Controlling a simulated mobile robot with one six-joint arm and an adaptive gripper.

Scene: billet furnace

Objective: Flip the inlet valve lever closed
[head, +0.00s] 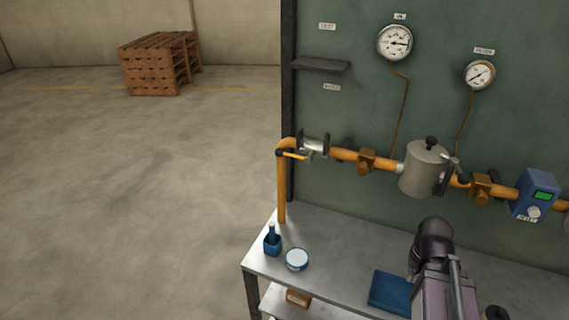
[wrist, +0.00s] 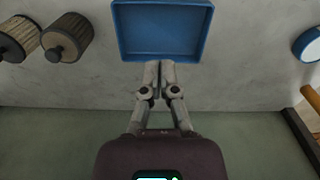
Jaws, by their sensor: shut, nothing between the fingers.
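The inlet valve (head: 315,146) is a silvery body on the orange pipe at the left end of the panel in the head view. Its yellow lever (head: 292,154) lies about level, roughly along the pipe, near the pipe's bend. In the wrist view my gripper (wrist: 160,66) is shut and empty, its fingertips near the edge of a blue tray (wrist: 162,57). In the head view my arm stands at the lower right, well apart from the lever, and the fingers cannot be made out there.
A grey filter housing (head: 424,168), gauges (head: 395,43) and a blue meter box (head: 536,195) are on the panel. Two filter cartridges (wrist: 69,38) show in the wrist view.

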